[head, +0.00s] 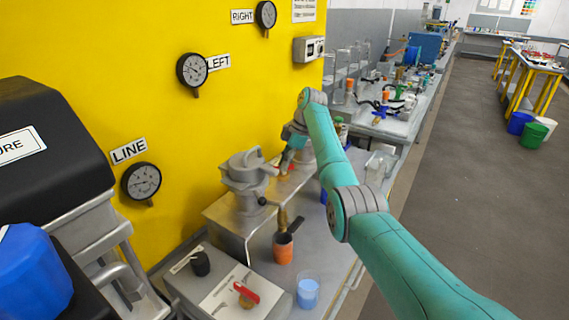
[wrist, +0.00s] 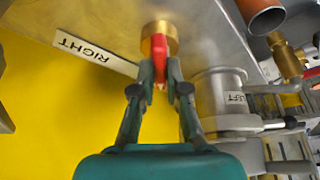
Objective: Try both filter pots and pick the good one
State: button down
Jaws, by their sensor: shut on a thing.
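My gripper (wrist: 160,82) is shut on a red valve handle (wrist: 159,47) on a brass valve body (wrist: 160,36), beside the RIGHT label (wrist: 97,53). In the head view my gripper (head: 287,163) is by the far end of the metal bench, and the arm hides part of it. The right pot (head: 303,152) is mostly hidden behind my arm. The LEFT gauge (head: 192,70), RIGHT gauge (head: 266,15) and LINE gauge (head: 141,183) hang on the yellow wall; their needles are too small to read surely.
An orange cup (head: 283,249) stands under a brass tap (head: 283,220) in front of the bench. A cup of blue liquid (head: 308,293) stands nearer. A panel (head: 222,292) carries a black knob (head: 200,263) and another red handle (head: 246,293). The aisle floor (head: 470,170) is clear.

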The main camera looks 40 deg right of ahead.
jog(key=c, duration=1.2)
grip_release()
jog(key=v, duration=1.2)
